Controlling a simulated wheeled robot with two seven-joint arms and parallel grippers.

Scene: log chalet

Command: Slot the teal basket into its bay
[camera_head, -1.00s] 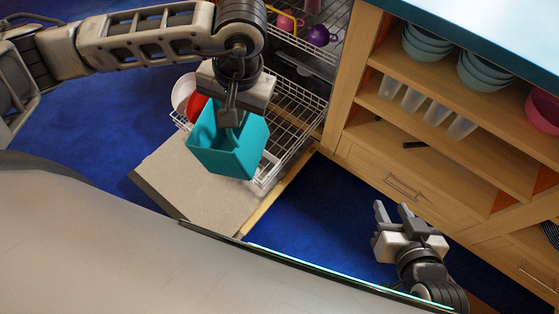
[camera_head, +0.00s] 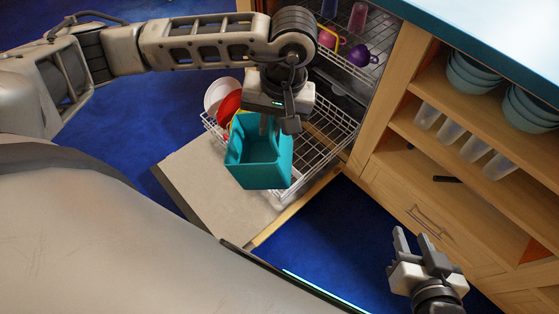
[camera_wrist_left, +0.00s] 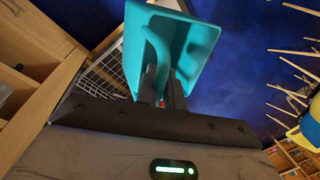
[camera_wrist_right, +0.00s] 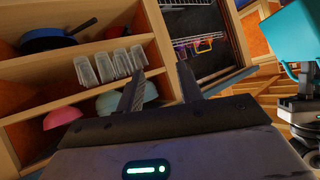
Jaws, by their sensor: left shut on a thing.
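The teal basket (camera_head: 262,168) is an open-topped box held above the dishwasher's lower rack (camera_head: 318,140). My left gripper (camera_head: 270,125) is shut on its rim or handle. In the left wrist view the teal basket (camera_wrist_left: 185,45) sits between the fingers of my left gripper (camera_wrist_left: 160,95). The teal basket (camera_wrist_right: 296,30) also shows at the right edge of the right wrist view. My right gripper (camera_head: 413,243) is open and empty, out over the blue floor by the cabinet. Its two fingers are apart in the right wrist view (camera_wrist_right: 160,90). I cannot make out the bay.
The open dishwasher door (camera_head: 215,190) lies under the basket. Plates (camera_head: 222,95) stand at the rack's left side. The upper rack holds purple and pink cups (camera_head: 360,52). A wooden cabinet (camera_head: 400,170) with bowls and glasses stands at right.

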